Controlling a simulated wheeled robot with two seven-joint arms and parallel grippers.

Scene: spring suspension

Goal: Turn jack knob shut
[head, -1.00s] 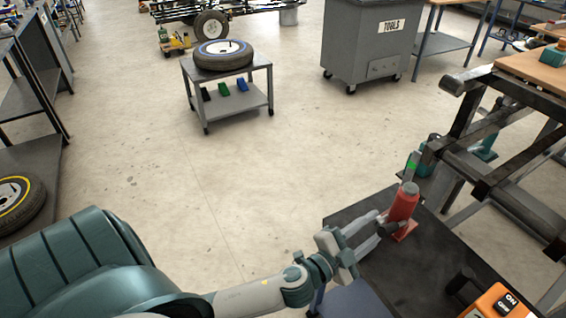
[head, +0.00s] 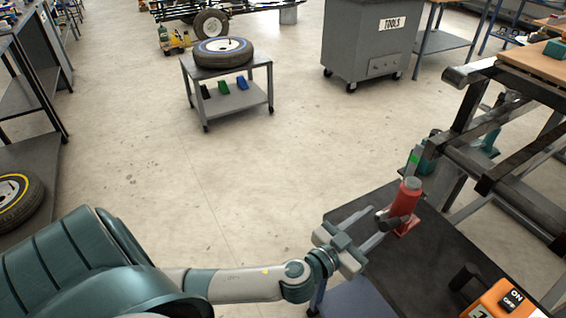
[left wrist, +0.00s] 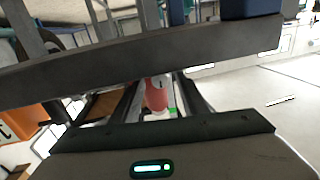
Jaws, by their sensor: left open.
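The red jack (head: 404,205) stands upright on the dark cart top, with a grey cap. Its dark knob (head: 386,221) sticks out from the lower left side. My left gripper (head: 368,231) is open and empty, just left of the knob, with its fingers pointing toward the jack. The fingertips look close to the knob; I cannot tell whether they touch it. My right gripper is not in view.
The dark cart top (head: 425,270) carries an orange ON/OFF box (head: 500,300) and a short black post (head: 464,277). A dark metal frame (head: 470,115) stands close behind the jack on the right.

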